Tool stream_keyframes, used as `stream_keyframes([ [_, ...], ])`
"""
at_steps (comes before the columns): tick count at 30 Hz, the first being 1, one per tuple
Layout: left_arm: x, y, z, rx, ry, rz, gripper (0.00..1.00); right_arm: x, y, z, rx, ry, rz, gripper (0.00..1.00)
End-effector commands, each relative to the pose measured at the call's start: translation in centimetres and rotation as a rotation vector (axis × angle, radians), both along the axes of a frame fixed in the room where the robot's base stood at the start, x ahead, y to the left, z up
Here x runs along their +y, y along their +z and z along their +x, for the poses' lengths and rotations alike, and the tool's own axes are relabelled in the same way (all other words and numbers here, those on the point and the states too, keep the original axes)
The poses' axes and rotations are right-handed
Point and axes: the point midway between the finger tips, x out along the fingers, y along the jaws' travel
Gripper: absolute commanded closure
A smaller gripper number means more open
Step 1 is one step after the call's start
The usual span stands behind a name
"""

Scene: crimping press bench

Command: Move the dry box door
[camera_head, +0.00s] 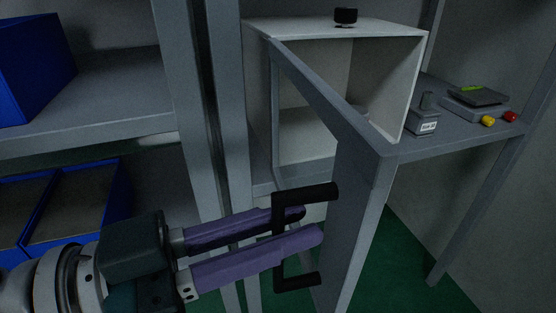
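The dry box (335,30) is a pale open-fronted cabinet on a grey shelf. Its door (362,200) is a grey frame with a see-through middle, swung open from the box's left side toward me. A black U-shaped handle (318,191) sticks out from the door's near end, on the left face. My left gripper (300,228) has its two purple fingers on either side of the handle's upright bar, one behind and one in front. The gap between them is about the bar's width, so it looks shut on the handle. Part of the bar is hidden. My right gripper is not in view.
A black knob-like object (346,16) sits on the box top. A small device with a display (424,118) and a grey unit (474,103) with yellow and red buttons stand to the right. Grey posts (192,120) and blue bins (35,60) are at left.

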Motion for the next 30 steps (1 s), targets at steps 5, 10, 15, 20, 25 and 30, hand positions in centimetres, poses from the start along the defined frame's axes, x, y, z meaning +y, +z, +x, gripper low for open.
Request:
stream_keyframes([
  [5,0.02,0.00,-0.01,0.000,0.000,0.000,1.00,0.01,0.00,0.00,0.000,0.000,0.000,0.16],
  [10,0.02,0.00,-0.01,0.000,0.000,0.000,1.00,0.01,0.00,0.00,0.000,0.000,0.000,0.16],
  [15,0.02,0.00,-0.01,0.000,0.000,0.000,1.00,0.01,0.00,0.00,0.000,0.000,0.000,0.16],
  [20,0.02,0.00,-0.01,0.000,0.000,0.000,1.00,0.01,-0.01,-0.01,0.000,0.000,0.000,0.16],
  [25,0.02,0.00,-0.01,0.000,0.000,0.000,1.00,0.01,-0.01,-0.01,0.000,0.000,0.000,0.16],
  [30,0.02,0.01,-0.01,0.000,0.000,0.000,1.00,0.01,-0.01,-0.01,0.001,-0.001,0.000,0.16],
])
